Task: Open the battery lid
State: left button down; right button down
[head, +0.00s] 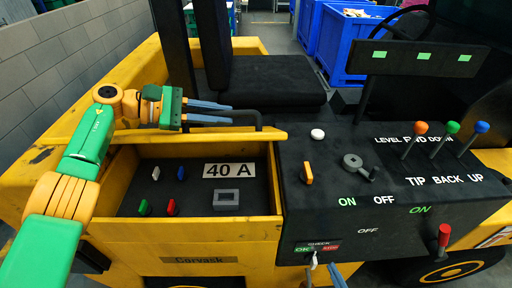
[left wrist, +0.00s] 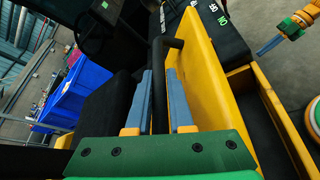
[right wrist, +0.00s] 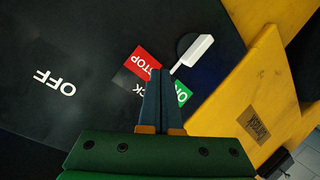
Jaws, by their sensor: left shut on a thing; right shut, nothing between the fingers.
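The yellow battery lid (head: 200,136) stands raised at the back of the battery compartment, seen nearly edge-on in the head view. It is the long yellow panel (left wrist: 215,75) in the left wrist view. Its black bar handle (head: 258,119) lies between the fingers of my left gripper (head: 231,113), which is shut on it. The handle (left wrist: 173,43) also shows in the left wrist view. My right gripper (right wrist: 161,72) is shut and empty, with its tips near the CHECK label and the white switch (right wrist: 193,50) on the console. In the head view only part of it shows, at the bottom edge.
The open compartment (head: 130,200) shows coloured plugs, a grey block (head: 227,199) and a "40 A" label. The black console (head: 400,220) on the right carries knobs and levers. A black seat (head: 265,80) stands behind the lid. Blue crates (head: 345,45) are further back.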

jog(key=w+r+n+t, duration=0.1)
jog(key=r, duration=0.1)
jog(key=w+r+n+t+y, duration=0.1)
jog(key=r, duration=0.2)
jog(key=r+n+t, duration=0.1)
jog(key=r+t, duration=0.1)
jog(key=r, duration=0.1)
jog(key=shift+w+d+r+y, duration=0.25)
jog(key=shift+w+d+y, duration=0.05)
jog(key=shift+w+d, duration=0.1)
notch_tip(320, 180, up, 6)
jog(key=n+t+y, duration=0.2)
jog(key=n, duration=0.1)
jog(key=shift+d+r+t, duration=0.1)
jog(key=shift+r+t, duration=0.15)
jog(key=shift+t, duration=0.05)
notch_tip(320, 180, up, 7)
jog(key=a+n+t+y, duration=0.1)
jog(key=a+n+y, duration=0.1)
jog(key=n+y, duration=0.4)
jog(key=w+a+r+n+g+y, duration=0.4)
jog(key=a+r+n, duration=0.3)
jog(key=a+n, duration=0.2)
jog(key=w+a+r+n+g+y, duration=0.5)
jog(key=a+n, duration=0.4)
jog(key=a, duration=0.2)
notch_tip(320, 180, up, 3)
jog(key=shift+w+f+y, duration=0.15)
jog(key=shift+w+y, duration=0.2)
jog(key=shift+y, duration=0.35)
